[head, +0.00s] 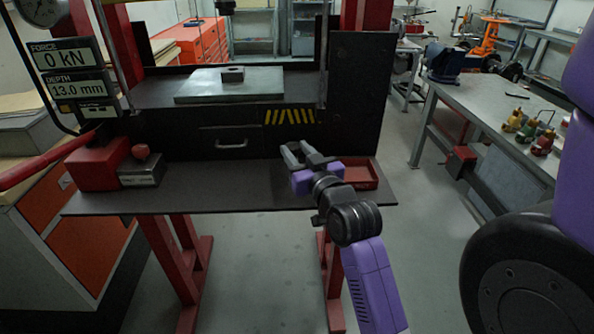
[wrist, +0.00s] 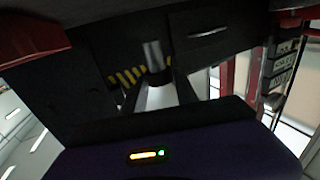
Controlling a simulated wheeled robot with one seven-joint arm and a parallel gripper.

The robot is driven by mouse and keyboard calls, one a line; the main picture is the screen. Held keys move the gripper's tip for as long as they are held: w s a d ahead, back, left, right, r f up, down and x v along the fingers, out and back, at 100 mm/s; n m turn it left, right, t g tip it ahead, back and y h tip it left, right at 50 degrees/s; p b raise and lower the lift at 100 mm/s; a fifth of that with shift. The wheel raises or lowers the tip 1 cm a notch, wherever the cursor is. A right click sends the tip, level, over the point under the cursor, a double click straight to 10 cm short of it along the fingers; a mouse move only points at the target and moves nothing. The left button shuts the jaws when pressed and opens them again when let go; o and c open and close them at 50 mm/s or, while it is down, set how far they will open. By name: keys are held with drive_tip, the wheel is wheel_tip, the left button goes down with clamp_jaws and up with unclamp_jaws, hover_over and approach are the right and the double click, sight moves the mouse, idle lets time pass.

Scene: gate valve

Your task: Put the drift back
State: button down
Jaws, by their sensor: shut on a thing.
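My gripper (head: 303,153) is above the right part of the press's front shelf, beside a small red tray. In the wrist view, its fingers (wrist: 157,82) are shut on a short grey metal cylinder, which looks like the drift (wrist: 152,55). The drift's far end sticks out past the fingers. In the head view, I cannot clearly tell the drift apart from the fingers. The red tray (head: 361,174) lies on the shelf just right of my gripper, and its visible floor looks empty.
The dark shelf (head: 230,195) is clear in the middle. A red block (head: 97,165) and a grey box with a red knob (head: 141,170) stand at its left. A steel plate (head: 210,86) with a small block (head: 233,74) lies on the press bed. The displays (head: 70,70) read 0 kN and 13.0 mm.

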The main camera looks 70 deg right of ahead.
drive_tip(key=shift+f, duration=2.45)
drive_tip(key=shift+f+b, duration=0.15)
drive_tip(key=shift+b, duration=0.2)
drive_tip(key=c, duration=0.9)
unclamp_jaws()
drive_tip(key=shift+c, duration=0.2)
